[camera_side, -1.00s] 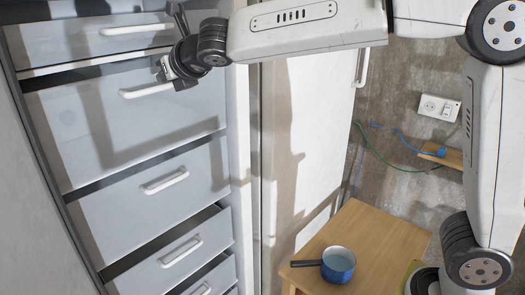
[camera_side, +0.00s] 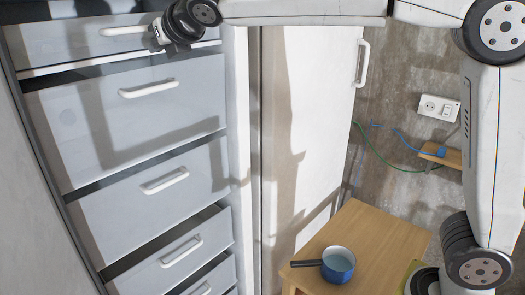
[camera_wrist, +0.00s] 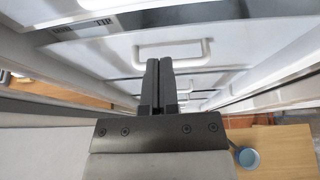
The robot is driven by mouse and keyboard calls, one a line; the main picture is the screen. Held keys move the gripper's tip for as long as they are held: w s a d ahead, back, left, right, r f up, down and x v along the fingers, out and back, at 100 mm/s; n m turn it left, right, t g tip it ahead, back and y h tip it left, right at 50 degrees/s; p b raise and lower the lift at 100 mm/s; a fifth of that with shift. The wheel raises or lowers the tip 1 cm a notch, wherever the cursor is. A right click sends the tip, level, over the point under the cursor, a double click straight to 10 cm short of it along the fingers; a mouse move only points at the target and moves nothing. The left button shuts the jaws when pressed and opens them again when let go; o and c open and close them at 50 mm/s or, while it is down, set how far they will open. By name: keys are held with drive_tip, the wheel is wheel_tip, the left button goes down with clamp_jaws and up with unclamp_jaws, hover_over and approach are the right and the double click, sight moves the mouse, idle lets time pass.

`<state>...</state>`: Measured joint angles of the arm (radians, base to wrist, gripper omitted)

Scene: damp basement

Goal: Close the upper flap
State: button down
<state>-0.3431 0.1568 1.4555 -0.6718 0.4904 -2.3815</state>
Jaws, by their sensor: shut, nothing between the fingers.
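The upper flap (camera_side: 70,44) is the grey-white top front of the cabinet, with a white bar handle (camera_side: 122,30), in the side view. A dark gap shows above it. My gripper (camera_side: 153,43) is in front of this flap, at the right end of the handle; I cannot tell whether it touches. In the wrist view, my gripper's two dark fingers (camera_wrist: 158,66) are together and empty. They point at a pale front with a white bar handle (camera_wrist: 172,53); which front this is, I cannot tell.
Below stands a large drawer (camera_side: 80,145) with its own handle, with several more drawers under it, some standing out. A tall white door (camera_side: 310,130) is to the right. A wooden table (camera_side: 375,235) holds a blue pot (camera_side: 338,266). A socket (camera_side: 437,108) is on the wall.

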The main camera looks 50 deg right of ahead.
sight(154, 90)
drive_tip(key=s+a+f+m+t+y, duration=0.2)
drive_tip(key=s+a+f+m+y, duration=0.25)
drive_tip(key=a+f+y, duration=0.3)
drive_tip(key=s+d+f+m+t+h, duration=0.5)
drive_tip(key=s+d+f+m+h, duration=0.1)
drive_tip(key=m, duration=0.7)
drive_tip(key=shift+s+d+h, duration=0.15)
drive_tip(key=shift+d+h, duration=0.5)
drive_tip(key=shift+d, duration=0.45)
drive_tip(key=shift+f, duration=0.1)
drive_tip(key=shift+w+a+r, duration=0.1)
drive_tip(key=shift+w+r, duration=0.45)
drive_tip(key=shift+w, duration=1.7)
drive_tip(key=shift+w+d+r, duration=0.1)
drive_tip(key=shift+w+r, duration=0.4)
drive_tip(key=shift+w, duration=1.8)
drive_tip(key=shift+w+a+r, duration=0.1)
drive_tip(key=shift+w+r, duration=0.45)
drive_tip(key=shift+w, duration=1.7)
drive_tip(key=shift+s, duration=0.15)
